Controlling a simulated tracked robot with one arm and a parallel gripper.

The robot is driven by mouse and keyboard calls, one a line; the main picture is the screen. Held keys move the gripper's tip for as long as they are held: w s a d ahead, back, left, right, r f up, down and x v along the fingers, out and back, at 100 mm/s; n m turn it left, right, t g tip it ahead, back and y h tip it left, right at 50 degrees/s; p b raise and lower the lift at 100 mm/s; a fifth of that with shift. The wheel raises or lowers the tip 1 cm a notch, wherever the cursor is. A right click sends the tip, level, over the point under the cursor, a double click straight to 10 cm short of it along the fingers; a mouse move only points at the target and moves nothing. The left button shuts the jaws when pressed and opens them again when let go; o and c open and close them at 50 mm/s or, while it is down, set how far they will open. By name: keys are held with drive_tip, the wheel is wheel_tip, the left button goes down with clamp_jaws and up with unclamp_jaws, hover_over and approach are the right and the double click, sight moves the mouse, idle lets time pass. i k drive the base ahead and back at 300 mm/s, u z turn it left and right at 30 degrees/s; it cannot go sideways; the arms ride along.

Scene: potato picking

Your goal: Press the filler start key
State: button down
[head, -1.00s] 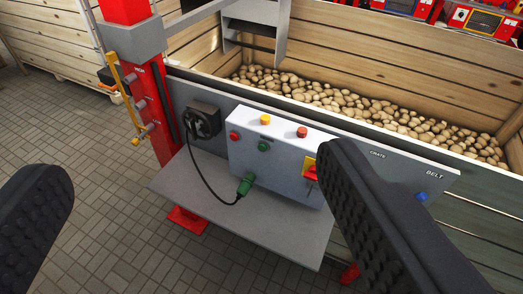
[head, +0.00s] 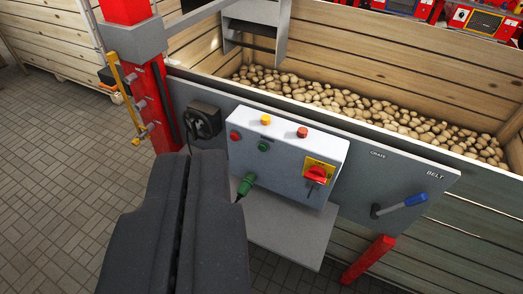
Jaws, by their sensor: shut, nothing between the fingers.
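The filler's control box (head: 285,165) is light grey and sits on a grey panel in front of the potato crate. Its front has a red key (head: 234,136), a green key (head: 263,147) and a red rotary switch on a yellow plate (head: 318,170). An amber lamp (head: 265,120) and an orange-red lamp (head: 302,132) stand on top. I cannot read which key is the start key. My gripper (head: 193,155) is shut and empty, its fingers side by side at lower left of the box. It appears apart from the keys and hides part of the shelf and cable.
A green plug (head: 246,183) hangs under the box, and a black socket (head: 203,121) is to its left. The wooden crate (head: 400,62) holds many potatoes. A red post (head: 155,105) stands at left; tiled floor is open beyond.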

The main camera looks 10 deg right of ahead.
sight(262, 147)
drive_tip(key=k, duration=1.35)
drive_tip(key=u, duration=0.45)
drive_tip(key=i, duration=2.1)
drive_tip(key=z, duration=0.45)
